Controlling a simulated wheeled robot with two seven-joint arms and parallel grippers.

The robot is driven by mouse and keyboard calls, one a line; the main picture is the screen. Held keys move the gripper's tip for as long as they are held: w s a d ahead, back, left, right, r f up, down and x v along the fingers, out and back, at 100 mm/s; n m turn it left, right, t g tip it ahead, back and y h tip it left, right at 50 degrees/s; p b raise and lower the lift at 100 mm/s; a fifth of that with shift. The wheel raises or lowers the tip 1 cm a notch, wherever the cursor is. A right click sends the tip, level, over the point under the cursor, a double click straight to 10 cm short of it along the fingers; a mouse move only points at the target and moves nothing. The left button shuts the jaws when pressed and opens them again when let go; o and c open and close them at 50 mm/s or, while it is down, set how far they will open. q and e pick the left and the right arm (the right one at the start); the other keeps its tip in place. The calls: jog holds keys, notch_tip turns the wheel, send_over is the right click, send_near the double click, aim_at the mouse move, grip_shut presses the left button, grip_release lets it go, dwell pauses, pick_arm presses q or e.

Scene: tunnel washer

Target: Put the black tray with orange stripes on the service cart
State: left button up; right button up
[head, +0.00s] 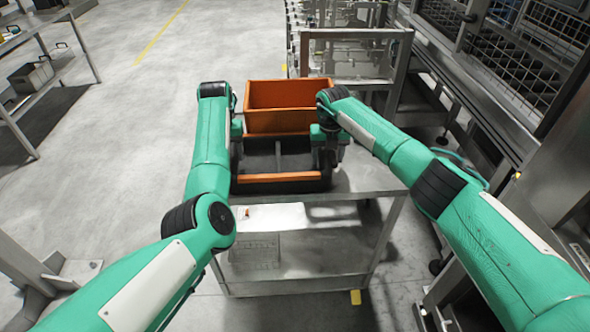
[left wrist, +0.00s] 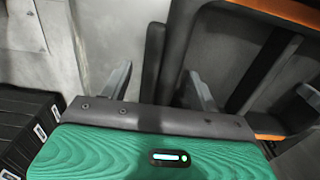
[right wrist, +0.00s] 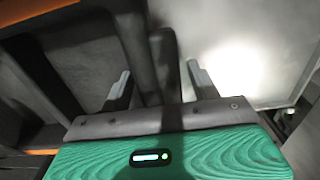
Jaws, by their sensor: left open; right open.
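The black tray with orange stripes (head: 283,165) rests on the top of the metal service cart (head: 375,184). An orange stripe runs along its near edge. My left gripper (head: 237,160) is at the tray's left side and my right gripper (head: 325,158) at its right side. In the left wrist view, my left gripper (left wrist: 159,84) is open, with the tray's dark side wall (left wrist: 153,55) between its fingers. In the right wrist view, my right gripper (right wrist: 160,82) is open around the opposite side wall (right wrist: 168,55). Contact with the walls cannot be told.
An orange bin (head: 290,105) stands directly behind the tray. A white sheet (head: 270,217) lies at the cart's near left. A metal frame (head: 350,60) stands beyond, and machinery with mesh panels (head: 530,50) lines the right. The floor to the left is open up to a shelf (head: 40,70).

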jog(key=shift+r, duration=0.2)
pick_arm(q)
notch_tip(320, 180, up, 11)
jog(key=shift+f, duration=0.15)
pick_arm(e)
notch_tip(320, 180, up, 12)
jog(key=shift+f, duration=0.2)
pick_arm(q)
jog(key=shift+s+f, duration=0.1)
pick_arm(e)
jog(key=shift+s+f, duration=0.1)
